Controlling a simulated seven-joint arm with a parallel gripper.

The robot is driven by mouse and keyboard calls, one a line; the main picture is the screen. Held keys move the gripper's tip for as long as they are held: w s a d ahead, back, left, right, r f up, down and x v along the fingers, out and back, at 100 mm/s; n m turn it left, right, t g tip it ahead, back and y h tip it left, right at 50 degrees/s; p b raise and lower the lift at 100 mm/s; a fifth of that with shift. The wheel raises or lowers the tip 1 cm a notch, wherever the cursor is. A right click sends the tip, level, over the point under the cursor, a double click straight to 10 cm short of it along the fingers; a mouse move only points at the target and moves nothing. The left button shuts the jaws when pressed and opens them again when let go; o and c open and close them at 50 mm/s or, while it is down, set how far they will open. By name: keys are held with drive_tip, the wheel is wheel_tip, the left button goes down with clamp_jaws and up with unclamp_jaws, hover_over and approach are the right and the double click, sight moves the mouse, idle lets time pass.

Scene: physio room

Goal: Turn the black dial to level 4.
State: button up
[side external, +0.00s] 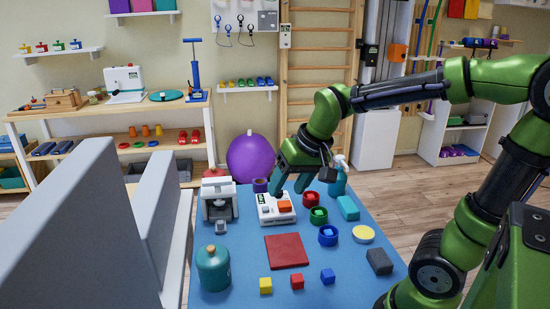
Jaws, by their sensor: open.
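A white device (267,214) with a green label and an orange part (284,206) stands on the blue table towards the back. My gripper (289,187) points down just above and behind this device, with its two dark fingers apart and nothing seen between them. I cannot make out a black dial or level marks; the dial may be too small to tell or hidden by the gripper. Whether the fingers touch the device is unclear.
The blue table (238,270) also holds a white machine (218,199) at left, a teal canister (213,267), a red mat (286,250), small cubes, and round containers (328,235) to the right. Grey panels (85,225) stand at the left.

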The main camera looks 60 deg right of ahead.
sight(275, 208)
drive_tip(key=w+d+f+m+g+h, duration=0.2)
drive_tip(key=w+d+m+h, duration=0.35)
drive_tip(key=w+d, duration=0.85)
drive_tip(key=shift+m+y, duration=0.35)
drive_tip(key=shift+y, duration=0.1)
drive_tip(key=x, duration=0.5)
drive_tip(key=s+x, duration=0.1)
drive_tip(key=x, duration=1)
drive_tip(key=shift+s+d+f, duration=0.1)
drive_tip(key=shift+d+f, duration=0.1)
drive_tip(key=shift+f, duration=0.3)
drive_tip(key=shift+g, duration=0.3)
drive_tip(key=c, duration=1)
drive_tip(key=shift+c, duration=0.2)
